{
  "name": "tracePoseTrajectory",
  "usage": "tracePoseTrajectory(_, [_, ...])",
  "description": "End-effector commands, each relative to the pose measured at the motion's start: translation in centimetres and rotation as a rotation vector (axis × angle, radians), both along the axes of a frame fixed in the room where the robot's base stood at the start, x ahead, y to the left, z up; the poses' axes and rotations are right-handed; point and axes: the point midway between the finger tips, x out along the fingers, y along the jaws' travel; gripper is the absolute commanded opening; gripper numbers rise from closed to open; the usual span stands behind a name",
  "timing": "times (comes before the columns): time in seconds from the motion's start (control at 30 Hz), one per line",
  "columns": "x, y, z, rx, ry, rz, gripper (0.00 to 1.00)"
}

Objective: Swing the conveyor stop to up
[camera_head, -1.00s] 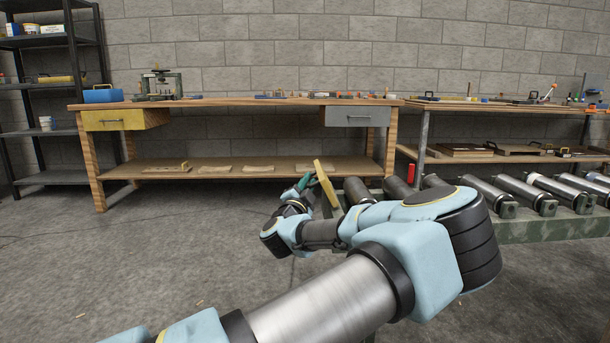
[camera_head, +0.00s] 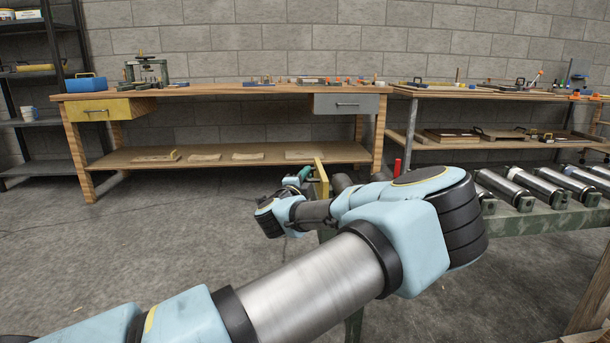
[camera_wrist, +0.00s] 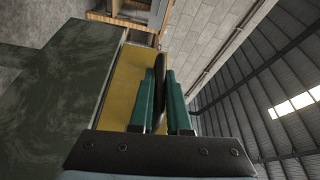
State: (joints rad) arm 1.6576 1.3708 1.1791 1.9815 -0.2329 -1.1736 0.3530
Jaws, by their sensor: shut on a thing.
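The conveyor stop is a yellow plate (camera_head: 321,178) at the near end of the conveyor. It stands nearly upright in the head view, and its yellow face also fills the middle left of the wrist view (camera_wrist: 122,88). My gripper (camera_head: 303,174), with teal fingers, is at the left side of the plate. In the wrist view my gripper (camera_wrist: 160,74) is shut on a dark bar-like handle (camera_wrist: 160,90) in front of the yellow face. My arm hides the plate's lower part and its pivot.
The conveyor (camera_head: 530,222) has a green frame and several steel rollers, and runs to the right. A red post (camera_head: 397,167) stands behind my arm. A wooden workbench (camera_head: 225,90) and a second bench (camera_head: 480,95) line the wall. The floor at left is clear.

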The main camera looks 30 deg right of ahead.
Motion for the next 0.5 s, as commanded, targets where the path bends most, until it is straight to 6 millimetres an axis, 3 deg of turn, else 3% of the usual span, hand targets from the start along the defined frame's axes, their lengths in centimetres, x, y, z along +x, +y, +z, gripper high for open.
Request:
tracePoseTrajectory(0.27, [-0.03, -0.25, 0.49, -0.008, -0.006, -0.006, 0.0])
tracePoseTrajectory(0.3, [-0.03, -0.25, 0.48, -0.008, -0.006, -0.006, 0.17])
tracePoseTrajectory(0.5, [-0.03, -0.17, 0.29, -0.005, -0.002, -0.003, 0.4])
